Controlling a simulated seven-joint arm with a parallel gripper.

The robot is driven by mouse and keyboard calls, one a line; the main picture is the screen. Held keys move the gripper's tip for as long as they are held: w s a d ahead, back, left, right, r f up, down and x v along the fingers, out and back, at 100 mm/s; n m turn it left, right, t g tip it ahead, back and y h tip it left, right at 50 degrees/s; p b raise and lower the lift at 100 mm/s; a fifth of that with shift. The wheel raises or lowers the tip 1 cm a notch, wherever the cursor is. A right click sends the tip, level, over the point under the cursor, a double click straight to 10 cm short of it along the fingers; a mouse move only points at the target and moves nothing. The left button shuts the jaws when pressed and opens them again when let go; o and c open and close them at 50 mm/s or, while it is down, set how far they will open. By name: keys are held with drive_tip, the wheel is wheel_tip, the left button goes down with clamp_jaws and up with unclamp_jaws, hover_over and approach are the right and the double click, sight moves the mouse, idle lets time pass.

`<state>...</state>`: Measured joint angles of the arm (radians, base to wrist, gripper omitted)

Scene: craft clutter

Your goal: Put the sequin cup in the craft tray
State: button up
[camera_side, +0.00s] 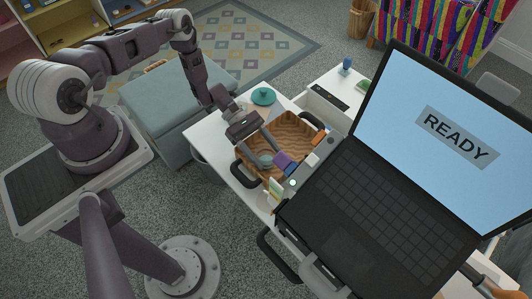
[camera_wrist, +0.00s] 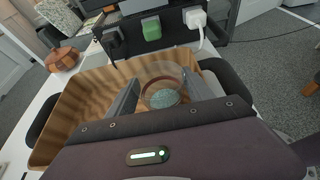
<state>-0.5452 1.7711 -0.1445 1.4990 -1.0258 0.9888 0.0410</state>
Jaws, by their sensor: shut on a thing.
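The sequin cup is a clear round cup with teal sequins in it. It shows in the wrist view (camera_wrist: 163,92) between the two fingers, and small in the side view (camera_side: 266,161). My gripper (camera_side: 267,156) is shut on it, one finger on each side, as the wrist view (camera_wrist: 162,98) also shows. The craft tray is a brown wood-grained tray with slanted walls (camera_side: 289,130), filling the left and middle of the wrist view (camera_wrist: 85,92). The cup appears within or over the tray's near end. I cannot tell whether it touches the tray floor.
A big open laptop-like case (camera_side: 375,190) reading READY stands right of the tray. A purple-blue block (camera_side: 284,163) and small items line the tray's right side. A teal lidded thing (camera_side: 263,96) sits behind it. A terracotta pot (camera_wrist: 62,59) stands beyond the tray.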

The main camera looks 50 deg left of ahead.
drive_tip(key=o, duration=1.2)
drive_tip(key=shift+f, duration=0.15)
drive_tip(key=shift+c, duration=0.2)
